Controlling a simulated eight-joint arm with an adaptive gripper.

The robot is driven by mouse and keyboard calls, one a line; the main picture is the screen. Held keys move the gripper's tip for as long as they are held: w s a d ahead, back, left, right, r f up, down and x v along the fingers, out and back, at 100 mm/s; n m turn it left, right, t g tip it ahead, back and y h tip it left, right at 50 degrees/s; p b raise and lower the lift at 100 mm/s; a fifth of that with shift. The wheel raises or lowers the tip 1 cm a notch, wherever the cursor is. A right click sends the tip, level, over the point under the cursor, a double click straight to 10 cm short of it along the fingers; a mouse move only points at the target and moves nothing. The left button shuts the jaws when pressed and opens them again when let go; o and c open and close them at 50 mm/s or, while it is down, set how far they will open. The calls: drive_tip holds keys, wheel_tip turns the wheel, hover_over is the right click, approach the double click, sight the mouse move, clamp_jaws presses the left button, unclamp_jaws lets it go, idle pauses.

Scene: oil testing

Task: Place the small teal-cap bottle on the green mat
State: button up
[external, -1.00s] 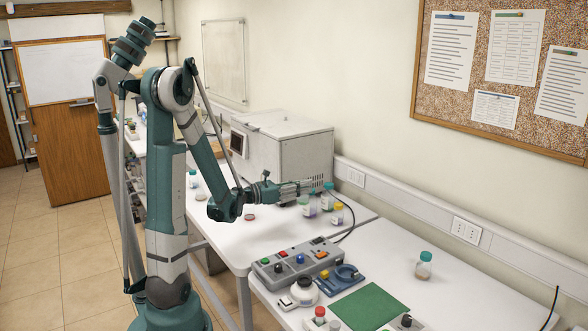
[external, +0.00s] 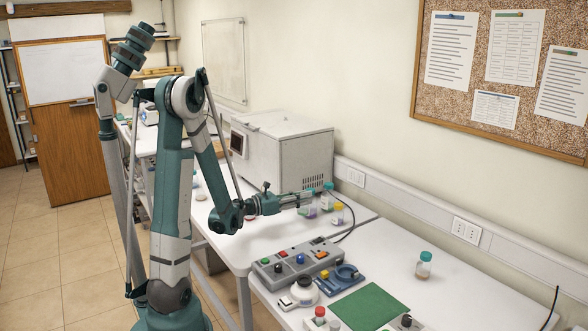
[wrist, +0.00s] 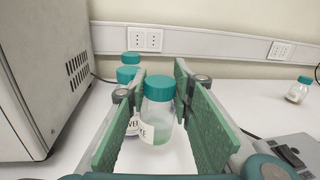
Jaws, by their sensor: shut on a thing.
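A teal-cap bottle (wrist: 157,122) with pale green contents and a white label stands upright between the green finger pads of my gripper (wrist: 160,110) in the wrist view. My gripper is shut on it. In the external view my gripper (external: 305,200) is over the far table, among the bottles, and partly hides them. The green mat (external: 370,307) lies flat and bare on the near table. Another teal-cap bottle (external: 424,266) stands alone on the near table, right of the mat; it also shows in the wrist view (wrist: 299,90).
More teal-cap bottles (wrist: 128,75) stand just behind the held one. A yellow-cap bottle (external: 338,215) is close by. A grey machine (external: 285,155) stands behind. A button box (external: 295,262) and a blue device (external: 341,280) lie between the bottles and the mat.

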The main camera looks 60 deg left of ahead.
drive_tip(key=shift+f, duration=0.3)
drive_tip(key=shift+f+b, duration=0.8)
drive_tip(key=shift+f, duration=1.25)
drive_tip(key=shift+f, duration=0.1)
drive_tip(key=o, duration=1.1)
drive_tip(key=shift+o, duration=0.2)
drive_tip(key=shift+s+a, duration=0.2)
drive_tip(key=shift+s, duration=0.6)
drive_tip(key=shift+s+a+b, duration=0.25)
drive_tip(key=shift+s+a, duration=0.05)
drive_tip(key=shift+s, duration=1.4)
drive_tip(key=shift+s+a+b, duration=0.2)
drive_tip(key=shift+s+a, duration=0.05)
drive_tip(key=shift+s, duration=1.45)
drive_tip(key=shift+s+a+b, duration=0.25)
drive_tip(key=shift+s+a, duration=0.05)
drive_tip(key=shift+s, duration=1.4)
drive_tip(key=shift+r, duration=0.2)
